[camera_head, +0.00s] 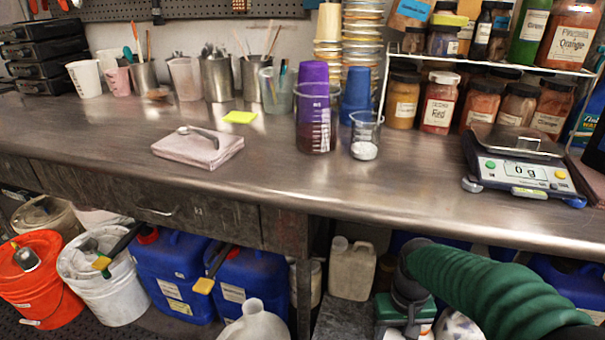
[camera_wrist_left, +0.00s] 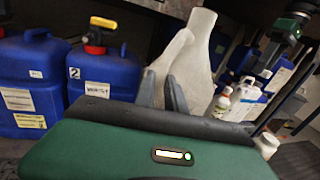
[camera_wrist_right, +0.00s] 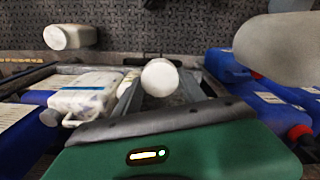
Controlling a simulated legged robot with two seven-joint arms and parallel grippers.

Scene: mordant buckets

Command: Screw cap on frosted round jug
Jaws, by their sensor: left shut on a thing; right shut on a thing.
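The frosted round jug (camera_head: 255,324) shows at the bottom edge of the head view, its narrow neck upward and its lower part cut off. In the left wrist view my left gripper (camera_wrist_left: 166,92) is shut on the pale jug (camera_wrist_left: 200,50); exactly where the fingers grip is hard to tell. In the right wrist view my right gripper (camera_wrist_right: 158,92) is shut on a round white cap (camera_wrist_right: 160,77). The cap is apart from the jug, whose pale body seems to fill the upper right corner (camera_wrist_right: 275,50). My left gripper is outside the head view.
Blue canisters (camera_head: 175,275) stand under the bench, left of the jug, beside a white bucket (camera_head: 105,280) and an orange bucket (camera_head: 40,280). A beige jug (camera_head: 351,268) stands further back. The metal bench (camera_head: 300,195) overhangs, carrying cups and a scale (camera_head: 525,170).

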